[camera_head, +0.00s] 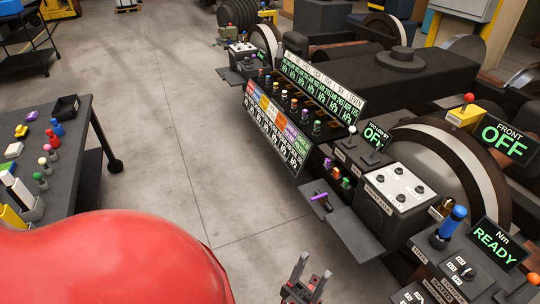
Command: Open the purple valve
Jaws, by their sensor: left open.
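A purple valve handle (319,197) sits on a small dark shelf at the centre right, beside the control box. It lies at a slant, with a dark body below it. My left gripper (314,266) is at the bottom centre, its two fingers pointing up in the picture. It is open and empty, and it is apart from the purple handle, which is above it in the picture. My right gripper is out of view.
A slanted label board (278,125) with a row of coloured knobs stands above the shelf. A blue-topped lever (452,221) and a READY display (494,244) are at the right. A table (75,157) with coloured parts is at the left. Open floor (190,130) lies between.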

